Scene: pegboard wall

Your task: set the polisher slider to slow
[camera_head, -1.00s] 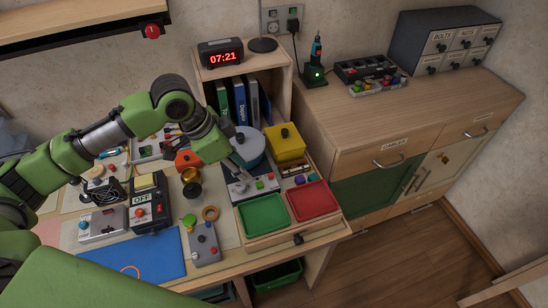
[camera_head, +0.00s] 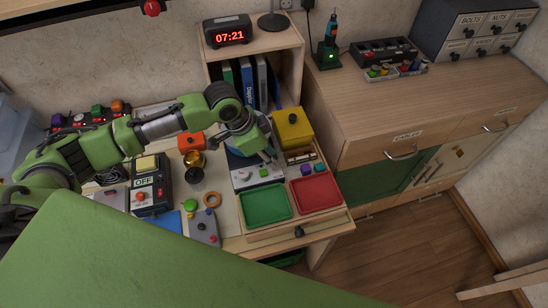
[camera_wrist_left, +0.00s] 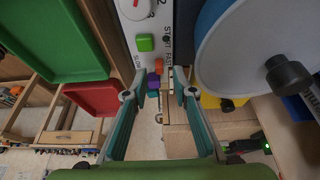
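The polisher has a blue drum with a pale round face (camera_wrist_left: 255,50) and a light front panel (camera_head: 257,177). In the left wrist view the panel (camera_wrist_left: 140,25) shows a dial with a red needle, a green button (camera_wrist_left: 145,43) and small lettering, apparently SLOW and FAST. A small orange knob (camera_wrist_left: 158,66) is at the panel's end by this lettering; its exact setting is hard to read. My left gripper (camera_head: 268,158) is over the panel's right end. Its fingers (camera_wrist_left: 157,95) are apart on either side of the orange knob's line, with nothing held. My right gripper is out of view.
A green tray (camera_head: 264,203) and a red tray (camera_head: 314,195) lie in front of the polisher. A yellow box (camera_head: 292,130) stands behind right. A purple piece (camera_wrist_left: 154,81) lies just past the panel. An OFF switch box (camera_head: 150,190) is to the left.

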